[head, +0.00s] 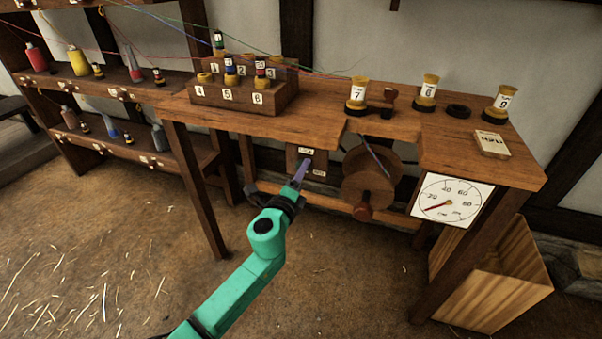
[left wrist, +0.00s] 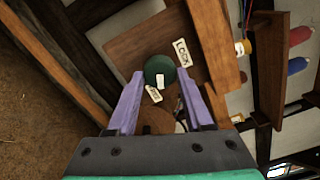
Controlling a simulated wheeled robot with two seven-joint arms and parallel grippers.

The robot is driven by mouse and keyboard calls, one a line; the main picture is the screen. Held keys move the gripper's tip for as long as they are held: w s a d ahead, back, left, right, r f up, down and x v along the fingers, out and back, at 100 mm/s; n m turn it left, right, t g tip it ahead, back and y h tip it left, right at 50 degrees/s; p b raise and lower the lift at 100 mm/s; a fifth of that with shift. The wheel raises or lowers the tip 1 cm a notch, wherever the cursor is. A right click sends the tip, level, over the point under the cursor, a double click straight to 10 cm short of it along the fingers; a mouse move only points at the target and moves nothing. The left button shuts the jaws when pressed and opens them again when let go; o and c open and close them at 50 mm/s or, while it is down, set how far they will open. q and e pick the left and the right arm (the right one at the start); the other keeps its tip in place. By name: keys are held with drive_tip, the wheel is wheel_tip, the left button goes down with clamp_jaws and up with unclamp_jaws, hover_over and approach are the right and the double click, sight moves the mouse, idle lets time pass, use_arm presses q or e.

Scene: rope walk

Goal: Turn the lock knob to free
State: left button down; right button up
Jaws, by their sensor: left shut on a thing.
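The lock knob (left wrist: 157,67) is a dark green round knob on a brown wooden plate (left wrist: 135,50) in the left wrist view. It has a white mark on its lower side. A label reading LOCK (left wrist: 182,52) is at its upper right. A second small label (left wrist: 154,94), too blurred to read surely, is just below it, near the white mark. My left gripper (left wrist: 160,73) has its purple fingers on either side of the knob and is shut on it. In the head view my left gripper (head: 302,163) reaches the plate (head: 292,156) under the bench and hides the knob.
The wooden bench (head: 330,124) overhangs the plate. A wooden reel (head: 368,178) with a crank stands close right of my gripper. A dial (head: 450,200) hangs on the bench front, with a wooden crate (head: 500,285) below. Shelves of spools are at left. The floor is mostly clear.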

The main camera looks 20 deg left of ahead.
use_arm(q)
drive_tip(key=shift+f, duration=0.1)
drive_tip(key=shift+c, duration=1.6)
unclamp_jaws()
drive_tip(key=s+b, duration=0.1)
drive_tip(key=s, duration=1.3)
drive_tip(key=shift+s+a, duration=0.25)
drive_tip(key=shift+a, duration=0.2)
use_arm(e)
drive_tip(key=shift+w+a+r, duration=0.25)
drive_tip(key=shift+w+r, duration=0.3)
drive_tip(key=shift+w, duration=0.35)
